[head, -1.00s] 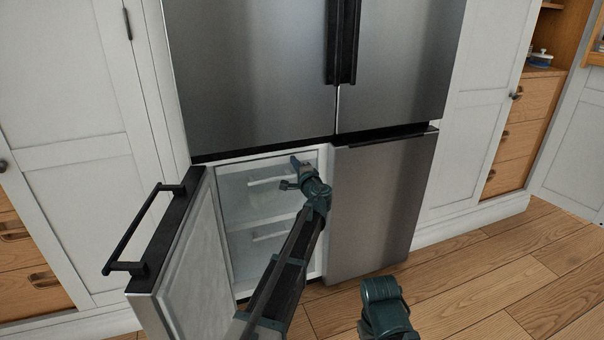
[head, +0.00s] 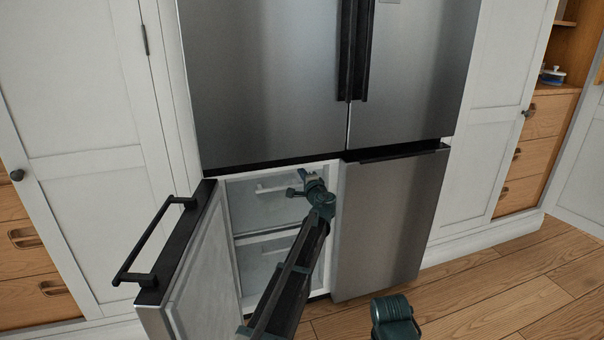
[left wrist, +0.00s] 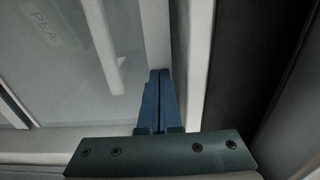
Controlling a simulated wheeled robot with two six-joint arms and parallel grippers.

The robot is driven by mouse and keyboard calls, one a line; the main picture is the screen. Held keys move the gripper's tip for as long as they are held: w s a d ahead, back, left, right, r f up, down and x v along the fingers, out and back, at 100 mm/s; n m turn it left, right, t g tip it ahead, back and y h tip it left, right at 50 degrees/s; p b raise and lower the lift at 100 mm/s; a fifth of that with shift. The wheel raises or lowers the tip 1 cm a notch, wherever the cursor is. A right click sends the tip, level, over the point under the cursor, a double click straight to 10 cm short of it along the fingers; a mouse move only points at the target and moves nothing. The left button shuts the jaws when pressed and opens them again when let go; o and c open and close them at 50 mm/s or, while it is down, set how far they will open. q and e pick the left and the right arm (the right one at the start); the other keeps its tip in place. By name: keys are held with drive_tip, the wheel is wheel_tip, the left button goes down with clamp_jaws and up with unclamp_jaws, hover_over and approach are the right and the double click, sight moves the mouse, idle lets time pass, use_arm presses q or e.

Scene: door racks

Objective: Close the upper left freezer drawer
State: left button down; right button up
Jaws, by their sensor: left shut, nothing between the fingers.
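The upper left freezer drawer (head: 258,212) has a pale translucent front with a white bar handle (head: 272,188). It sits inside the open lower left compartment, and its front looks roughly in line with the lower drawer (head: 262,262). I cannot tell whether it is fully in. My left gripper (head: 303,177) is at the drawer's upper right part, shut and empty. In the left wrist view its blue fingers (left wrist: 158,80) are together beside a white upright edge, with the translucent panel (left wrist: 55,65) to the left. Contact is unclear. My right gripper is out of view.
The freezer door (head: 200,275) stands open at the left, its black handle (head: 150,240) sticking out. The closed right freezer door (head: 390,225) is beside the compartment. White cupboards flank the fridge. Wooden floor (head: 500,290) is clear at the right.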

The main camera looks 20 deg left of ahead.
use_arm(q)
drive_tip(key=v, duration=1.4)
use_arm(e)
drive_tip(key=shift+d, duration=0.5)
use_arm(q)
drive_tip(key=s+d+f+n+g+h+p, duration=0.1)
drive_tip(key=s+d+f+n+g+h, duration=0.15)
drive_tip(key=s+f+g, duration=0.6)
drive_tip(key=s+d+f+n+g+h, duration=0.1)
drive_tip(key=s+d+f+n, duration=0.4)
drive_tip(key=s, duration=0.8)
drive_tip(key=s+d+f+g+h+p, duration=0.1)
drive_tip(key=s+d+f+g+h, duration=0.25)
drive_tip(key=s, duration=0.55)
drive_tip(key=s+d+f+g+h, duration=0.2)
drive_tip(key=s+d+f, duration=0.15)
drive_tip(key=s, duration=0.55)
wheel_tip(320, 180, up, 39)
drive_tip(key=d+p, duration=0.1)
drive_tip(key=p, duration=3.7)
drive_tip(key=shift+w, duration=0.15)
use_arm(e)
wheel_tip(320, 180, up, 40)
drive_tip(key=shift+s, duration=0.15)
use_arm(q)
drive_tip(key=shift+f, duration=0.15)
